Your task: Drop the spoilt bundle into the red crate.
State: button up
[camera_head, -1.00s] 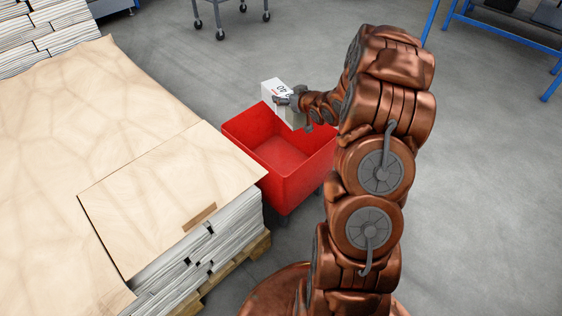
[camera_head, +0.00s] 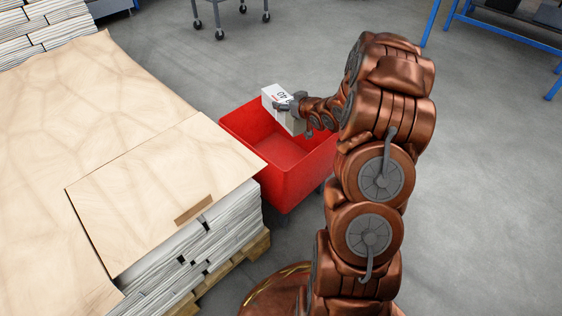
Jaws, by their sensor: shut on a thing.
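The bundle (camera_head: 275,94) is a white block with dark print and a small red mark on its face. My gripper (camera_head: 288,106) is shut on it and holds it at the far side of the red crate (camera_head: 290,186). In the picture the bundle overlaps the crate's far rim and opening. I cannot tell its exact height above the crate. The crate is open at the top and the part of its floor that shows is bare. My arm hides the crate's right side.
A pallet stack of newspapers (camera_head: 200,255) under a brown cover sheet (camera_head: 150,190) stands left of the crate, its corner close to the rim. A grey wheeled cart (camera_head: 243,8) stands at the back. Blue-framed racks (camera_head: 500,30) are at back right. Grey floor lies open on the right.

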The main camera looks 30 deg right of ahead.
jog(key=o, duration=1.5)
jog(key=shift+r, duration=0.1)
jog(key=shift+c, duration=0.2)
jog(key=o, duration=0.4)
jog(key=shift+o, duration=0.2)
jog(key=v, duration=1.2)
